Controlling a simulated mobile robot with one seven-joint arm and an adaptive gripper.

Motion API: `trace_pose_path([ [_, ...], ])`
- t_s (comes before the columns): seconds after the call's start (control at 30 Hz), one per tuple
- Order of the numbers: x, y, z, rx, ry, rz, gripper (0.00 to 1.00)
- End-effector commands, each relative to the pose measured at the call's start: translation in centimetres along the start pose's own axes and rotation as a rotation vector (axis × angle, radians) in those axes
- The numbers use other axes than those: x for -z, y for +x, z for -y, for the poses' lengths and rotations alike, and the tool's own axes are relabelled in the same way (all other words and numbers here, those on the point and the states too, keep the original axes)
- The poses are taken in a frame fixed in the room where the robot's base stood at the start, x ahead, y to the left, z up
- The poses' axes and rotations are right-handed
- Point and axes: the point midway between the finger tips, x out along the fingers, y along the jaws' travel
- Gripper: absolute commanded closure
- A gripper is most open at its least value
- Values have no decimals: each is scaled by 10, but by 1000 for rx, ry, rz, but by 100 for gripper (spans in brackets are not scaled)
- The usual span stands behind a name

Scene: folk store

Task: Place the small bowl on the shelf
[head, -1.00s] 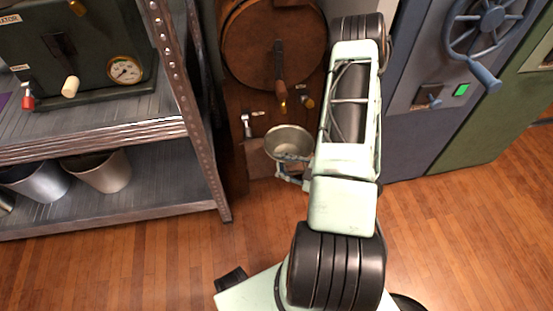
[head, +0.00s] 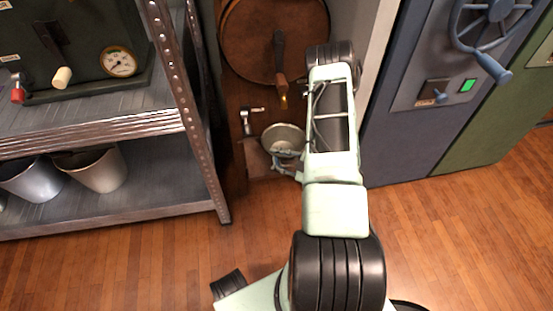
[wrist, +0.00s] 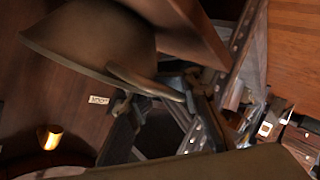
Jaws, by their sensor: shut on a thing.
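The small bowl (head: 284,138) is a round, dull metal bowl, roughly upright with its open side up in the head view. My gripper (head: 290,172) is shut on the bowl's near side and is partly hidden by my arm. In the wrist view the bowl (wrist: 85,38) fills the upper left, with my gripper's fingers (wrist: 165,105) at its rim. A small brown wooden shelf (head: 256,158) juts out below and to the left of the bowl in the head view. I cannot tell whether the bowl touches it.
A grey metal rack (head: 160,200) stands at left, with metal buckets (head: 98,170) on its lower level and a green machine with a gauge (head: 118,62) above. A round brown door with a handle (head: 280,50) is behind the bowl. A blue cabinet (head: 415,140) stands at right.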

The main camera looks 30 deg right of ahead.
Motion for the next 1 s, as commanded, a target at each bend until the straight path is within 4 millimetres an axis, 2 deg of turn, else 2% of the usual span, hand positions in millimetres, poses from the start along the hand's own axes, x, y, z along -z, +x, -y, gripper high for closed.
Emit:
trace_pose_path([
  [0.07,-1,0,2,4,5,4,100],
  [0.1,-1,0,2,6,6,5,80],
  [0.33,-1,-1,2,5,5,5,55],
  [0.67,0,-5,1,3,4,5,55],
  [0.77,0,-16,0,3,5,7,55],
  [1.0,1,-67,-1,1,7,8,55],
])
